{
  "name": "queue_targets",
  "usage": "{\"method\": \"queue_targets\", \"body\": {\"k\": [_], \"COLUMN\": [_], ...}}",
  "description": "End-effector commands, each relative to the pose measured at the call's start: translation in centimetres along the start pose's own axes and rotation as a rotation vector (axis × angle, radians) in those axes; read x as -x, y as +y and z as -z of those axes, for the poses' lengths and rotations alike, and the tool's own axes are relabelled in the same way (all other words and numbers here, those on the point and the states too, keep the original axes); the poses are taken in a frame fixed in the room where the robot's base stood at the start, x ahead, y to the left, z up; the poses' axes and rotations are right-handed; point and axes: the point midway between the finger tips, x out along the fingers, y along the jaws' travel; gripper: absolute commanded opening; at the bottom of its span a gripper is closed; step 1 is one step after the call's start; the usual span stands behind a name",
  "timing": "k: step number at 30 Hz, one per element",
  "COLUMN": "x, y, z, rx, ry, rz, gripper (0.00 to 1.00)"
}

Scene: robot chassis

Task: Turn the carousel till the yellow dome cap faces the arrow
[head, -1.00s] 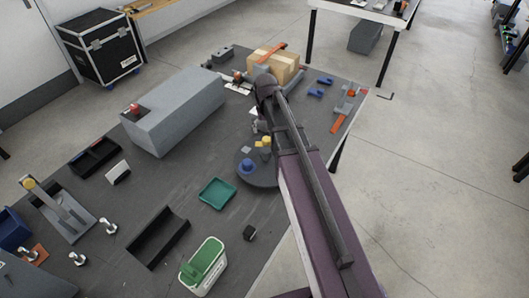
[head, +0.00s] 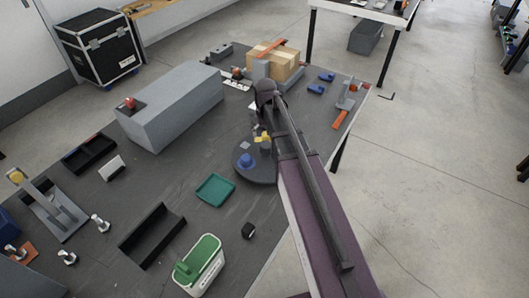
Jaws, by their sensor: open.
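The carousel (head: 257,174) is a dark round disc near the table's right edge, partly hidden by my arm. A blue piece (head: 246,161) stands on its left front part. A yellow piece (head: 264,138), apparently the yellow dome cap, shows on its far side, close below my gripper. A small grey piece (head: 245,146) is at the far left of the disc. My gripper (head: 259,132) is open, pointing down over the far side of the carousel. Its fingertips are small and dark, and I cannot tell whether they touch anything. I cannot make out the arrow.
A teal tray (head: 215,190) lies left of the carousel. A long grey block (head: 175,110) and a cardboard box (head: 279,65) stand farther back. A black channel (head: 152,236) and a green-and-white tub (head: 201,265) are toward the front.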

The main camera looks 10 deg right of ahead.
Motion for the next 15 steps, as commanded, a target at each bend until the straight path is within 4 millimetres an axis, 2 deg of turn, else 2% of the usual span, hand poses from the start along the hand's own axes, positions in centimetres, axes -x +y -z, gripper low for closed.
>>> {"method": "queue_targets", "body": {"k": [1,15], "x": [-0.8,-4.3], "y": [0.0,0.0], "z": [0.0,0.0], "rx": [0.0,0.0], "ry": [0.0,0.0], "rz": [0.0,0.0], "gripper": [0.96,0.96]}}
